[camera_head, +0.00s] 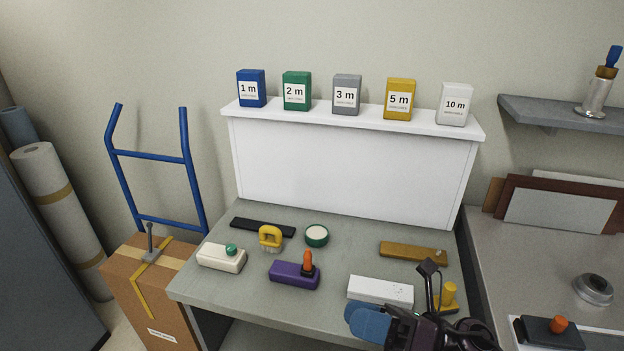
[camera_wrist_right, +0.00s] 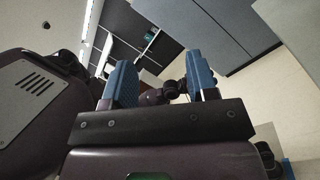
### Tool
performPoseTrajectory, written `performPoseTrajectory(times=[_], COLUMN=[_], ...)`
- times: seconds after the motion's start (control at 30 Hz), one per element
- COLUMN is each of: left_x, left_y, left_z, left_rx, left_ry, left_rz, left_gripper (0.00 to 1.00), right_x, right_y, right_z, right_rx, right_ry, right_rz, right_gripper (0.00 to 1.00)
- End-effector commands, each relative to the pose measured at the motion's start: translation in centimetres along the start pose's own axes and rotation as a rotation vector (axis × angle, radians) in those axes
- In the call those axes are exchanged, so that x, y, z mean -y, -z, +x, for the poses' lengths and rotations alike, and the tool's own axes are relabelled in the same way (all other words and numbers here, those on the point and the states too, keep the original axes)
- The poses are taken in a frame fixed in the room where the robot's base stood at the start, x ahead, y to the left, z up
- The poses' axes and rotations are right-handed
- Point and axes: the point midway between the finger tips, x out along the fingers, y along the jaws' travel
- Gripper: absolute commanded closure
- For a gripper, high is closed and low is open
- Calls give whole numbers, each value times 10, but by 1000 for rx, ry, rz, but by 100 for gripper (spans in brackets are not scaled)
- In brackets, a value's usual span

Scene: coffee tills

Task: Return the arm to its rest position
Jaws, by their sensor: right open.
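My right gripper (camera_head: 367,322) is at the bottom of the head view, low over the front right of the grey table (camera_head: 235,301). Its blue fingers overlap the view of the table edge near a white block (camera_head: 380,290). In the right wrist view its two blue fingers (camera_wrist_right: 160,80) stand apart with nothing held between them. Dark parts of my own body show behind and left of them. My left gripper does not show in the head view.
The table holds a purple block (camera_head: 294,275), a cream block (camera_head: 221,257), a yellow brush-like piece (camera_head: 270,237), a round green-rimmed tin (camera_head: 316,236) and a brown bar (camera_head: 412,252). A yellow peg piece (camera_head: 448,296) is beside my right arm. A white shelf (camera_head: 345,160) carries several labelled boxes.

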Motion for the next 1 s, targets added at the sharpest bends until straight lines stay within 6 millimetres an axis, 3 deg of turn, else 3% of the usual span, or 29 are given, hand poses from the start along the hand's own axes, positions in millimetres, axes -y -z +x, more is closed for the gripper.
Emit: performPoseTrajectory(times=[0.13, 0.27, 0.4, 0.6, 0.8, 1.0], left_x=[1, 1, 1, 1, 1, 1], left_y=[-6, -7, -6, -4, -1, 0], left_z=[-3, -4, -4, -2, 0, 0], left_rx=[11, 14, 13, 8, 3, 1], left_ry=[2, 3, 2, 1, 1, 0], left_rz=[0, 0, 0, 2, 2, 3], left_gripper=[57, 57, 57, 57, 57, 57], right_x=[32, 70, 106, 129, 130, 130], right_y=[-17, -11, 26, 105, 156, 166], right_z=[-38, -92, -159, -231, -261, -266], right_rx=[418, 787, 1181, 1636, 1877, 1923], right_ry=[86, 144, 181, 180, 157, 150], right_rz=[435, 823, 1222, 1654, 1868, 1910], right_gripper=[47, 47, 47, 47, 47, 47])
